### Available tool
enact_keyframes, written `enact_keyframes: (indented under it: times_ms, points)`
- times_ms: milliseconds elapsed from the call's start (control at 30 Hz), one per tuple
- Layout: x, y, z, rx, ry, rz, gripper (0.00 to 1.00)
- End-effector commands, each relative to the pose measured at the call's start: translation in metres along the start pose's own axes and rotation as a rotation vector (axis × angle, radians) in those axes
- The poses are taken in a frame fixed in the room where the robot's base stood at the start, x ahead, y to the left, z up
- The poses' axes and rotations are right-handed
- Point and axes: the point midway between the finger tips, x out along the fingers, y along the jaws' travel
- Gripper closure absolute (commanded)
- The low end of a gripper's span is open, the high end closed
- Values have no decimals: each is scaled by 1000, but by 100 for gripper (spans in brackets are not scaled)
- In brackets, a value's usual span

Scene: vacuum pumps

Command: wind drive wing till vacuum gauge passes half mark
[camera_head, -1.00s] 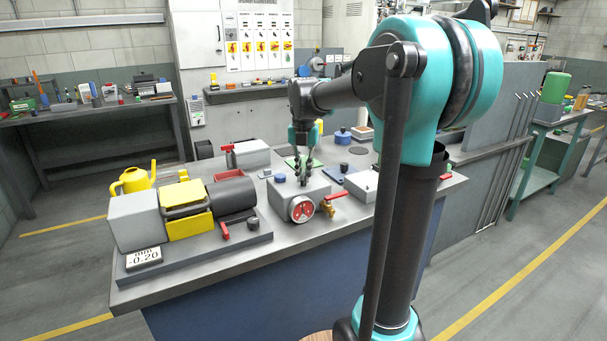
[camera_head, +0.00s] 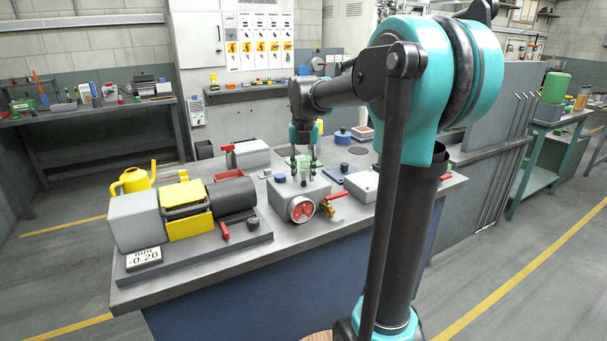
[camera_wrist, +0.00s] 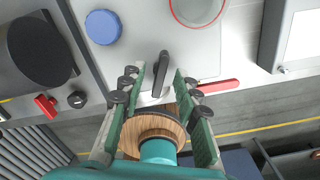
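A light grey pump box (camera_head: 315,192) stands on the bench under my gripper. Its front has a round red and white face (camera_head: 302,208), too small for me to read as a gauge. In the wrist view a dark grey upright wing (camera_wrist: 161,70) rises between my fingers, with a gap on both sides. My gripper (camera_wrist: 160,72) is open and points down over the box; it also shows in the head view (camera_head: 303,167). A red-rimmed round thing (camera_wrist: 197,12) is cut off by the top edge of the wrist view.
A blue cap (camera_wrist: 103,27) lies left of my fingers, and a red lever (camera_wrist: 218,86) lies to the right. A black cylinder (camera_head: 233,195) and yellow block (camera_head: 187,210) stand left on a base with a "min -0.20" plate (camera_head: 143,257). Other boxes stand close by.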

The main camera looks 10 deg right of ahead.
Motion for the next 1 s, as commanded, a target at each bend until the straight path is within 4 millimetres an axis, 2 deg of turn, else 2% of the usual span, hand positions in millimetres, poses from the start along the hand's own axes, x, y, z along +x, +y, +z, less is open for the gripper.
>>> enact_keyframes:
  times_ms: [400,800,1000]
  points:
    - [-15,0,0,0,0,0,68]
    - [-17,0,0,0,0,0,68]
    - [-32,0,0,0,0,0,68]
